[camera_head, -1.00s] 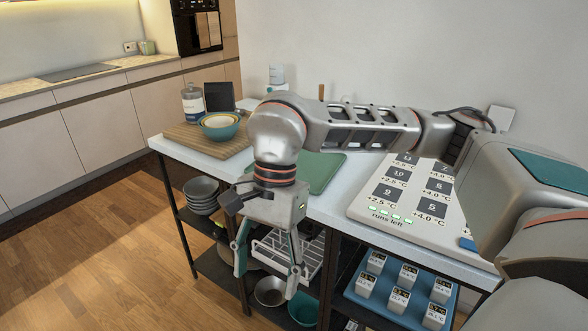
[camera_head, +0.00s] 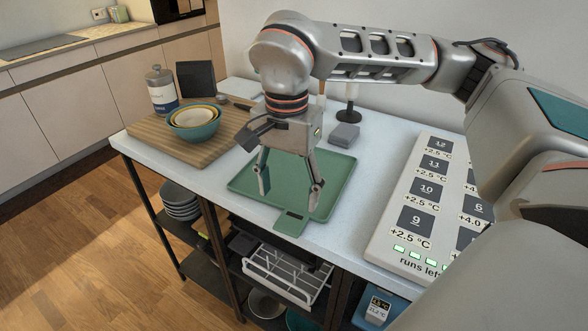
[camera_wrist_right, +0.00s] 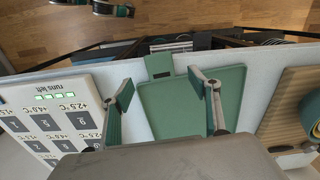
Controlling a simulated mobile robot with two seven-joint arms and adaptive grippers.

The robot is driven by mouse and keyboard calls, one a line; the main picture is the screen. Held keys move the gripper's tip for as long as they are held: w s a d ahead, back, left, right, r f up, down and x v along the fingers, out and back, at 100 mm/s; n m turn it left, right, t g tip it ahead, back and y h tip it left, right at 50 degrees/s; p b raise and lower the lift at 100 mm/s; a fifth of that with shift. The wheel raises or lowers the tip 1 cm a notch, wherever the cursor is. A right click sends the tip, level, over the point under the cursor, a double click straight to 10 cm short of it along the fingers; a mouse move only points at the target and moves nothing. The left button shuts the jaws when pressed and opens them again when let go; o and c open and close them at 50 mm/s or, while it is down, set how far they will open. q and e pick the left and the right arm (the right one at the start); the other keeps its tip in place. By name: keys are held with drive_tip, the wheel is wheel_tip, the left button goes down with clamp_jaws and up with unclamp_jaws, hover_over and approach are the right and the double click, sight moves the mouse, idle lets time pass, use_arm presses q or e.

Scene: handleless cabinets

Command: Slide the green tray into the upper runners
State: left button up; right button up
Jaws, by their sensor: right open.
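The green tray (camera_head: 338,178) lies flat on the white countertop, its tab (camera_head: 291,222) toward the front edge. The tray also shows in the wrist view (camera_wrist_right: 172,112). My right gripper (camera_head: 290,192) points down over the tray's front part, behind the tab; its fingers are spread with nothing between them. It shows in the wrist view too (camera_wrist_right: 161,80). I cannot tell whether the fingertips touch the tray. The upper runners are not clear under the countertop. Grey and teal parts at the wrist view's top edge look like my left gripper (camera_wrist_right: 98,6), cut off.
A wooden board (camera_head: 190,150) with stacked bowls (camera_head: 194,120) is left of the tray. A panel with numbered squares (camera_head: 420,210) is at the right. A grey block (camera_head: 344,135) stands behind the tray. Below are a white wire rack (camera_head: 285,275) and grey bowls (camera_head: 180,198).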

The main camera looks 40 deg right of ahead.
sight(290, 223)
wheel_tip(290, 223, down, 2)
drive_tip(key=shift+s+f, duration=0.15)
drive_tip(key=shift+f, duration=0.1)
wheel_tip(290, 223, down, 5)
drive_tip(key=shift+d+f+b, duration=0.1)
drive_tip(key=shift+b, duration=0.35)
drive_tip(key=c, duration=1.3)
